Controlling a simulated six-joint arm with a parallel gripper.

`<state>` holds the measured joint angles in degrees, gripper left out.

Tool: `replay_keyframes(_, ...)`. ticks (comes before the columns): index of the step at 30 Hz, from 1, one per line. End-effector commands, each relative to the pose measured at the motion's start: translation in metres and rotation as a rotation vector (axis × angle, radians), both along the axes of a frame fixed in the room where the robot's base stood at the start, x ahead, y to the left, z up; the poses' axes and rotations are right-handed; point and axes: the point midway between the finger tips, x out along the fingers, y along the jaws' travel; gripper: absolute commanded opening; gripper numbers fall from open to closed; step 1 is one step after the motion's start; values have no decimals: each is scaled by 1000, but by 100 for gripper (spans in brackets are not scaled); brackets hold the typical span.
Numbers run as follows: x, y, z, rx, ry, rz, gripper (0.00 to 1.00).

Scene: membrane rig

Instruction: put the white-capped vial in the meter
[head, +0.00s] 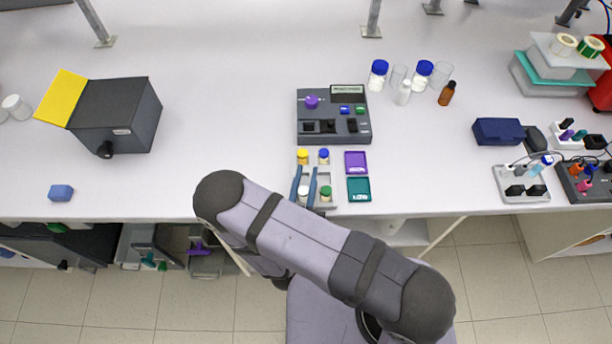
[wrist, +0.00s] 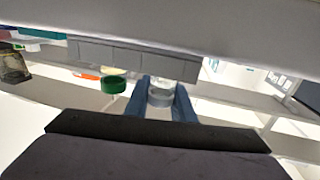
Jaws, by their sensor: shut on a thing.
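The white-capped vial (head: 303,191) is between the two blue fingers of my gripper (head: 303,187) at the front left of a small vial group. My gripper is shut on it. In the wrist view the vial (wrist: 160,93) shows pale between the fingers (wrist: 160,103). I cannot tell whether it is clear of the rack. The meter (head: 362,131) is a dark grey box behind the vials, with a purple knob, a display, coloured buttons and dark openings in its front part.
A green-capped vial (head: 325,193) is close to the right finger. Yellow-capped (head: 302,156) and blue-capped (head: 323,156) vials stand behind. Purple (head: 356,161) and teal (head: 358,189) trays lie right. Bottles (head: 404,92) stand back right of the meter.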

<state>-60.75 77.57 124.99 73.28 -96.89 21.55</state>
Motion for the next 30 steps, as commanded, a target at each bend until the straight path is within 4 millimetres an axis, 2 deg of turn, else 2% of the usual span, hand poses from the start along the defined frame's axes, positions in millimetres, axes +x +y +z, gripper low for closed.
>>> replay_keyframes(5,0,0,-5,0,0,0,1)
replay_keyframes(6,0,0,-3,0,0,0,30)
replay_keyframes(20,0,0,2,0,0,0,30)
replay_keyframes(30,-33,9,0,0,0,8,30)
